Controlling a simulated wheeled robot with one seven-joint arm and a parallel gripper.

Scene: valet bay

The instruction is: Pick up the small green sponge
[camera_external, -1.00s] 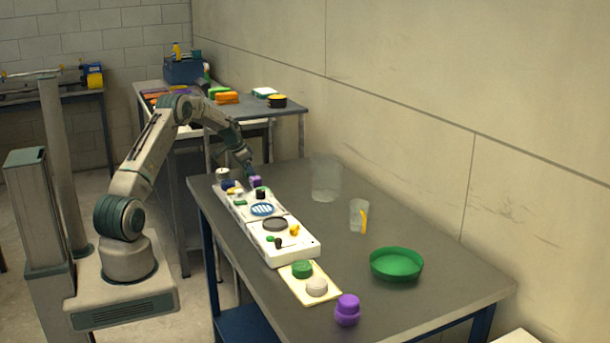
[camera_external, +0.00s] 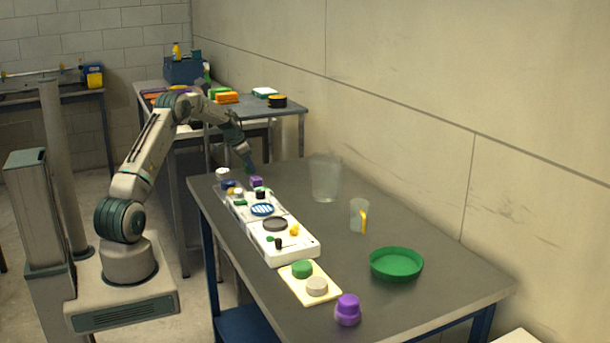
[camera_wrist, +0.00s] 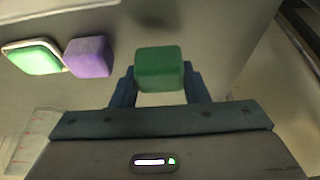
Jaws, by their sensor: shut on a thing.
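The small green sponge (camera_wrist: 159,62) is a green block held between the two blue fingers of my gripper (camera_wrist: 160,84) in the wrist view. The fingers are shut on its sides. In the external view my gripper (camera_external: 250,167) is just above the far left end of the grey table, and I cannot make out the sponge there. A purple block (camera_wrist: 88,57) is left of the sponge in the wrist view, apart from it. Left of that is a green pad with a pale rim (camera_wrist: 34,58).
A white tray (camera_external: 284,248) with small items lies along the table's left side. A clear pitcher (camera_external: 325,180), a cup (camera_external: 359,215), a green bowl (camera_external: 397,265) and a purple-capped item (camera_external: 347,311) stand to the right. The table between them is mostly clear.

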